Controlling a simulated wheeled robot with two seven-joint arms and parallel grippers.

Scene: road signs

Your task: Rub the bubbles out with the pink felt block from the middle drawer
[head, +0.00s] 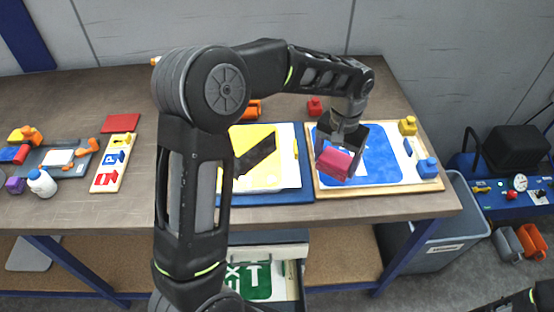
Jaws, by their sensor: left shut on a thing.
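My left gripper (340,150) is shut on the pink felt block (336,163). It holds the block over the blue sign (378,168) in the wooden-framed tray at the right of the table. I cannot tell whether the block touches the sign. Bubbles are too small to make out. A drawer (303,262) below the table top stands open, with a green and white sign (258,281) in it. Part of my right arm shows at the bottom right corner; its gripper is out of view.
Yellow (408,125) and blue (427,167) knobbed blocks stand on the tray's right side. A yellow sign (262,150) lies left of the tray, partly behind my arm. A grey bin (440,240) stands right of the table. Tools and a white bottle (42,183) are at the left.

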